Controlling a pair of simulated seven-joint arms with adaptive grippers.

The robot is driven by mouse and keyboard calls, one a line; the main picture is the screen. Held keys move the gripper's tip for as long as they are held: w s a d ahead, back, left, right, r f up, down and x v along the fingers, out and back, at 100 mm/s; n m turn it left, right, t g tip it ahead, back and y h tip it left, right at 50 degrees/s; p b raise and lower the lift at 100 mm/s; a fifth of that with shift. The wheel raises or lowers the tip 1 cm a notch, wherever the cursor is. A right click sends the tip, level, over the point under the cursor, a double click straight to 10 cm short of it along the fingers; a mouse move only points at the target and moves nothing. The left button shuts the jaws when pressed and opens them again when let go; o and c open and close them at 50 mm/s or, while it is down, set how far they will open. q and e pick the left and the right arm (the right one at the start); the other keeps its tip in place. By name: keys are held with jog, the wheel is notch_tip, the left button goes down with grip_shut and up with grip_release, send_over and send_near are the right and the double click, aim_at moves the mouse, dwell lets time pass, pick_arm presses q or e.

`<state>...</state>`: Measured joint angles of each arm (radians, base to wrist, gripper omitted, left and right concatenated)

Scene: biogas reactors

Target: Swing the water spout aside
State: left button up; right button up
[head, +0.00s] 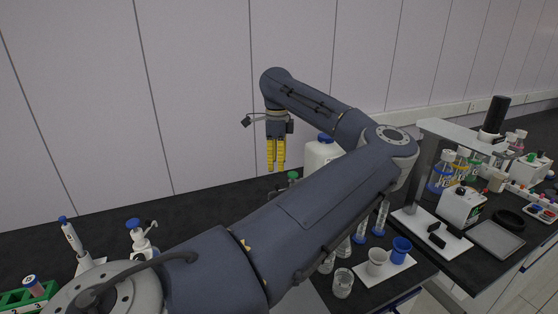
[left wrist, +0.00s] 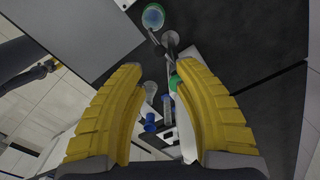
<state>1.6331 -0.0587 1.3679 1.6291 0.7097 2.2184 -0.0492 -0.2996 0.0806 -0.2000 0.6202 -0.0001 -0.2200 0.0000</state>
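A green-topped fitting (head: 293,175), which looks like part of the water tap, shows just right of and below the fingertips. I cannot tell clearly which part is the spout; my arm hides much of this area.
A white bottle with a blue cap (head: 322,150) stands close right of the gripper. Glassware and a blue cup (head: 401,250) stand in front. The bench between pipettes and gripper is mostly clear. The wall (head: 200,90) is close behind.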

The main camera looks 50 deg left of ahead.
aim_at(277, 184)
pick_arm(q)
jog(key=shift+f, duration=4)
jog(key=shift+w+a, duration=0.25)
jog(key=shift+a, duration=0.1)
